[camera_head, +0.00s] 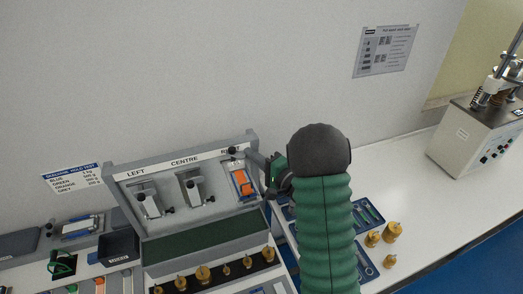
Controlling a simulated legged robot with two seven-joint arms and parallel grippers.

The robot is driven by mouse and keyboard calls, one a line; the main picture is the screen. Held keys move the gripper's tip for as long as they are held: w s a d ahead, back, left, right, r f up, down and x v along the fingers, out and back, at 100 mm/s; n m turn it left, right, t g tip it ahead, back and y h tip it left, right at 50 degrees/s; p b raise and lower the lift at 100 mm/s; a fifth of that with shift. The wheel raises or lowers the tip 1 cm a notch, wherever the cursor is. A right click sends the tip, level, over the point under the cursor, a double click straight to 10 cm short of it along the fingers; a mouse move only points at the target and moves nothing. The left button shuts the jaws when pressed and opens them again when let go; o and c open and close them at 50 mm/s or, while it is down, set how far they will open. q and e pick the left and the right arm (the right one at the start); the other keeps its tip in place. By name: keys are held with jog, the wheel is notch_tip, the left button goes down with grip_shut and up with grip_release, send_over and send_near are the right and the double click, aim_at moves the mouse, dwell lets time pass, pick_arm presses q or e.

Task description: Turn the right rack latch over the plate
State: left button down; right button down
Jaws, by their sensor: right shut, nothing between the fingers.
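The grey rack (210,212) stands against the wall with slots marked LEFT, CENTRE and RIGHT. An orange plate (242,184) sits in the right slot. A small dark knob (233,151), apparently of the right latch, shows above the plate and partly covers the RIGHT label; the latch's exact angle is too small to tell. My right gripper (272,174) is shut and empty, just right of the orange plate at the rack's right edge. Its fingertips are partly hidden by my dark wrist and green-sleeved arm. My left gripper is out of view.
Metal pieces hang in the left slot (147,201) and centre slot (193,188). Brass weights (203,274) stand along the rack's front. More brass weights (392,231) and a blue tray (367,212) lie right of my arm. A tester (478,138) stands at far right; white bench between is clear.

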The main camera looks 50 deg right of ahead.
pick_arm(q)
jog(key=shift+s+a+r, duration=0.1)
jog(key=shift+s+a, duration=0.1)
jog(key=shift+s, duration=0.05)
pick_arm(e)
jog(key=shift+s+a+r, duration=0.15)
jog(key=shift+s+a, duration=0.1)
jog(key=shift+a, duration=0.15)
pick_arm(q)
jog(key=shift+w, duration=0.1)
